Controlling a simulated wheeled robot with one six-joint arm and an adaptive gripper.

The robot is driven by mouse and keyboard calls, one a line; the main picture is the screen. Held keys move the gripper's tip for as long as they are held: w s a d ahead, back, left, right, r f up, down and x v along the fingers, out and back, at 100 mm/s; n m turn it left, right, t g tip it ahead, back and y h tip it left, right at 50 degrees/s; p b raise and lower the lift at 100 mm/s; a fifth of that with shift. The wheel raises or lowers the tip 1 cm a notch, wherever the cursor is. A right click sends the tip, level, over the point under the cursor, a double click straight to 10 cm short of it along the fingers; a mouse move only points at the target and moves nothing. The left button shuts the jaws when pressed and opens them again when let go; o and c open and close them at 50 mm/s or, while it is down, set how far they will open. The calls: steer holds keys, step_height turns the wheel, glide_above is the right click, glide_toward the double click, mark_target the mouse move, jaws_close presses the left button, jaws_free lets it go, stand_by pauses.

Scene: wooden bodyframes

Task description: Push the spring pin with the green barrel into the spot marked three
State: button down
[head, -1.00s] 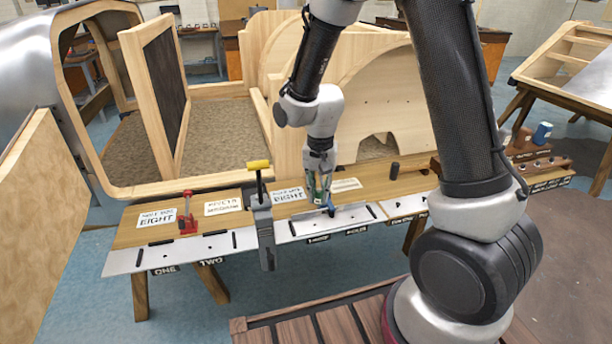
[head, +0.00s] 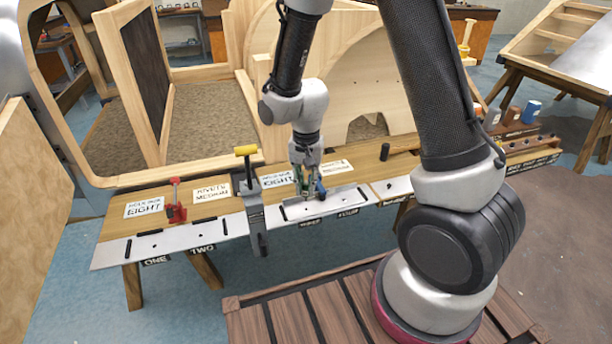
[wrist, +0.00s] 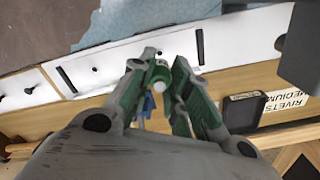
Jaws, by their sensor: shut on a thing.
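My gripper (head: 304,192) is shut on the spring pin with the green barrel (wrist: 160,73), just above or at the left half of the middle metal plate (head: 345,203). The barrel's pale end faces the wrist camera; its lower end is hidden, so I cannot tell whether it touches the plate. A small blue thing (head: 320,188) shows beside the fingers, and partly behind them in the wrist view (wrist: 148,104). A label reading FOUR (head: 348,212) hangs at the plate's front edge, with a less legible label (head: 310,223) to its left, below my gripper.
A clamp with a yellow handle (head: 249,190) stands just left of the plate. A red clamp (head: 176,203) stands farther left, behind the labels ONE and TWO. A black cylinder (head: 385,151) stands on the wood at right. A rack (head: 515,130) lies farther right.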

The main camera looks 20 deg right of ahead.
mark_target(306, 195)
steer(key=shift+f, duration=1)
steer(key=shift+f, duration=1.75)
stand_by(0.4)
steer(key=c, duration=1.3)
jaws_free()
step_height(306, 195, up, 12)
